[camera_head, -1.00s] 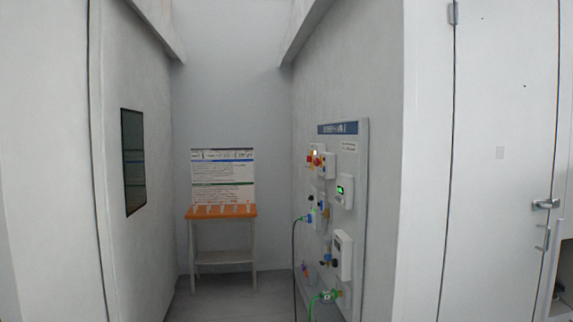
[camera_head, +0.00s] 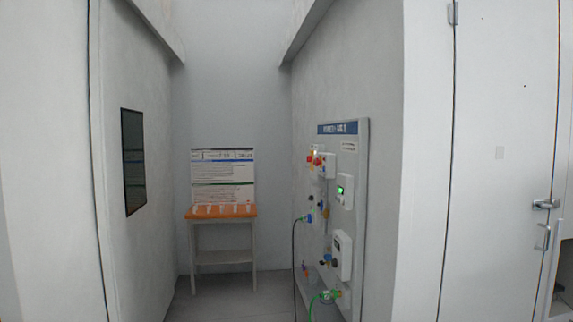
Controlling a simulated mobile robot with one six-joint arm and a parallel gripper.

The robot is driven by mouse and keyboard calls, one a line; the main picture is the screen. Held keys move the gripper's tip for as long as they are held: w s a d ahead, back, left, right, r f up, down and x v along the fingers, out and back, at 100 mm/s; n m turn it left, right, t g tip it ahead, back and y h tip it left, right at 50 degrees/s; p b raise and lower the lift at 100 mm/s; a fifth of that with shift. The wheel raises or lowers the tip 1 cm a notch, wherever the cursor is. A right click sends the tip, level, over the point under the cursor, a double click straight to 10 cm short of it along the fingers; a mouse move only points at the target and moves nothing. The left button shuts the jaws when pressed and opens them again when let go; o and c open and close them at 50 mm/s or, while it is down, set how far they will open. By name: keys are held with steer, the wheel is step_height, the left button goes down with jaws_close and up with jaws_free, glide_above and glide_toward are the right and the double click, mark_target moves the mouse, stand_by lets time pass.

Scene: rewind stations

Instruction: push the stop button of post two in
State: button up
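A grey panel (camera_head: 359,240) with a blue header strip stands on the right wall of the recess, seen at a steep angle. Near its top is a white box (camera_head: 329,165) with a red button (camera_head: 317,161) and some yellow beside it, which looks like a stop button. Whether it is pushed in or out is too small to tell. The header text is too blurred to read, so I cannot tell which post this is. My gripper is not in view.
A small orange-topped table (camera_head: 222,212) with a notice board (camera_head: 222,178) stands at the back. A dark wall screen (camera_head: 133,162) is on the left. A black hose (camera_head: 294,262) and a green hose (camera_head: 311,305) hang by the panel. The floor (camera_head: 232,300) between looks clear.

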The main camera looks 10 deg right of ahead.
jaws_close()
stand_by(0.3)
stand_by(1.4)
